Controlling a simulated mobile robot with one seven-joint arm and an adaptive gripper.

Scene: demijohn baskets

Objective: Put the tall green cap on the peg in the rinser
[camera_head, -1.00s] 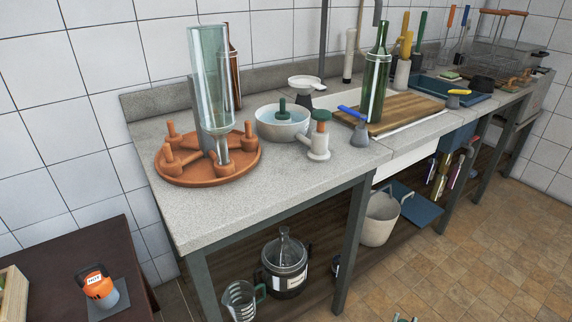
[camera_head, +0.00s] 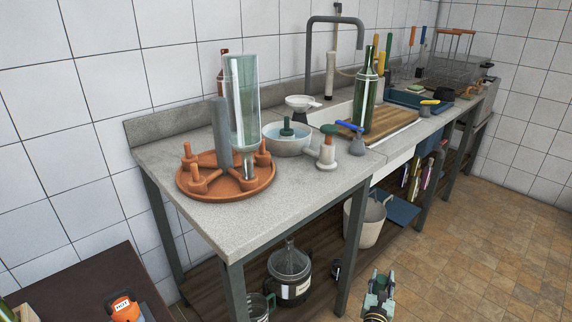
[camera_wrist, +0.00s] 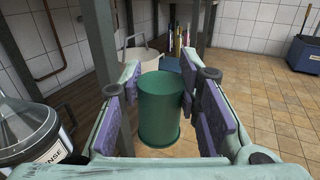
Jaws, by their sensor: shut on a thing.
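The tall green cap (camera_wrist: 160,110) is a plain dark green cylinder, upright in the wrist view. My gripper (camera_wrist: 163,118) is shut on it, with a purple pad at each side. In the head view my gripper (camera_head: 378,298) is low at the bottom edge, over the floor, below and in front of the counter; the cap is hard to make out there. A pale bowl (camera_head: 287,146) on the counter looks like the rinser; it has bluish water and an upright green peg (camera_head: 287,127) at its middle. My gripper is well away from it.
A jar (camera_head: 289,275) sits on the lower shelf.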

